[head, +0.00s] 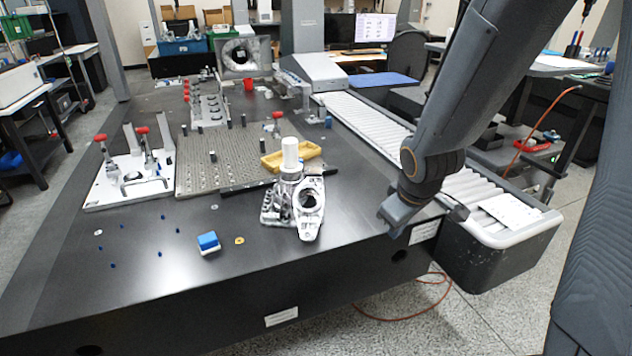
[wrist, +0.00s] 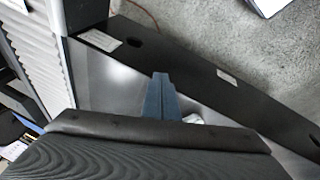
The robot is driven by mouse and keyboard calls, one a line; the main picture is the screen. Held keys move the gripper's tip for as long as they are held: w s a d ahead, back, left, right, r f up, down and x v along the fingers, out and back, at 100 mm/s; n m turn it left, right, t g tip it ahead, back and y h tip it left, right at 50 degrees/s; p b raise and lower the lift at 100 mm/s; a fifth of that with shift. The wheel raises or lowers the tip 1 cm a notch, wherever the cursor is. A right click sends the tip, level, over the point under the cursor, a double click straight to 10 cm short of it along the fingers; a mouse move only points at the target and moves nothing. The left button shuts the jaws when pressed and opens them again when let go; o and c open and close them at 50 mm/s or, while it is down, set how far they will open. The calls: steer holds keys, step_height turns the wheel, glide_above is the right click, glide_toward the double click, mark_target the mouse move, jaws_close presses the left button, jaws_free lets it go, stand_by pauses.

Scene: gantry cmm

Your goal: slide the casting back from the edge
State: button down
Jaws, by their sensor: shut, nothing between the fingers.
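The casting (head: 309,212) is a silvery metal part with a dark round bore. It lies on the dark table (head: 345,205) with its narrow end pointing at the front edge, apparently just short of it. My gripper (head: 394,226) is low over the table's right front corner, to the right of the casting and clear of it. In the wrist view my gripper's fingers (wrist: 162,82) are together and empty. A small pale piece beside the fingers there may be the casting (wrist: 192,118); most of it is hidden behind my wrist.
A white cylinder (head: 290,153) stands at the casting's back left. A yellow tray (head: 291,157) and a perforated plate (head: 220,160) lie behind. A blue block (head: 208,242) sits front left. A roller conveyor (head: 365,120) runs along the right. The surface between gripper and casting is clear.

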steer(key=w+f+n+t+y, duration=0.1)
steer(key=w+f+n+t, duration=0.15)
steer(key=w+n, duration=0.4)
steer(key=n+t+y+b, duration=0.1)
steer(key=n+t+y, duration=0.3)
steer(key=n+y, duration=1.1)
glide_toward(296, 176)
steer(key=shift+n+h, duration=0.25)
steer(key=shift+h, duration=0.35)
steer(key=a, duration=0.2)
steer(key=s+a+r, duration=0.1)
steer(key=a, duration=0.1)
steer(key=shift+s, duration=0.1)
steer(key=w, duration=0.3)
steer(key=shift+w+a+f, duration=0.1)
steer(key=shift+w+a, duration=0.1)
steer(key=shift+a, duration=0.2)
steer(key=shift+w+a, duration=0.1)
steer(key=shift+w, duration=0.45)
